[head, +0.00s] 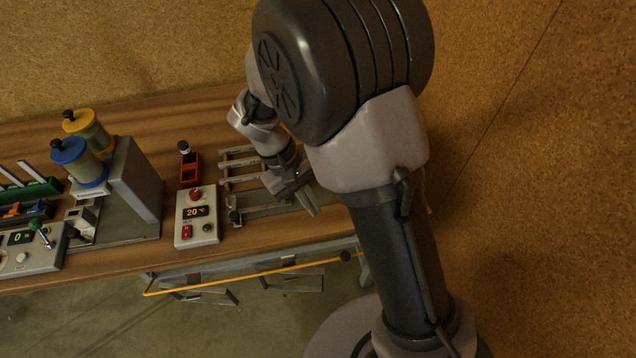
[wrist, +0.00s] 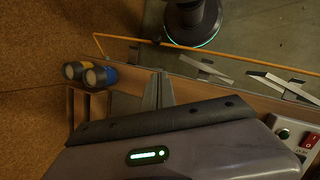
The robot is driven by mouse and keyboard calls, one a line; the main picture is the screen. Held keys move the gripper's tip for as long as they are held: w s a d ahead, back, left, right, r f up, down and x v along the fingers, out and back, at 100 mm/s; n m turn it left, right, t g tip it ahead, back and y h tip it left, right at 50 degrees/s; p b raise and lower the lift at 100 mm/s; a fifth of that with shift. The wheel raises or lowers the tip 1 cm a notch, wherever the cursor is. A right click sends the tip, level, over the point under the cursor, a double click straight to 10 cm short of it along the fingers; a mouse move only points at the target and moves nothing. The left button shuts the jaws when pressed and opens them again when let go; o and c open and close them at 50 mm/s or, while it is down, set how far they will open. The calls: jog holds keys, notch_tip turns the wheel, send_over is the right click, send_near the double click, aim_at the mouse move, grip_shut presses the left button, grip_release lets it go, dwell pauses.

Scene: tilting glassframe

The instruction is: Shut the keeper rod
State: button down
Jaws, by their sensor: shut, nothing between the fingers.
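A long thin orange rod (head: 245,272) with a bent end runs along the front of the bench, over the floor; I take it to be the keeper rod, but cannot be sure. A black knob (head: 345,256) sits near its right end. The rod also crosses the top of the wrist view (wrist: 240,62). My gripper (head: 310,203) is shut and empty, pointing down over the bench behind the rod and apart from it. In the wrist view its closed fingers (wrist: 159,90) point toward the front edge. Whether the rod is latched cannot be told.
Blue (head: 75,158) and yellow (head: 85,128) hoppers stand further left. Grey brackets (head: 205,295) show below the rod.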

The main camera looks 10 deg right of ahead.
jog(key=s+d+f+b, duration=0.4)
jog(key=s+f, duration=0.1)
jog(key=f, duration=0.5)
jog(key=shift+s+d, duration=0.35)
jog(key=shift+s, duration=0.05)
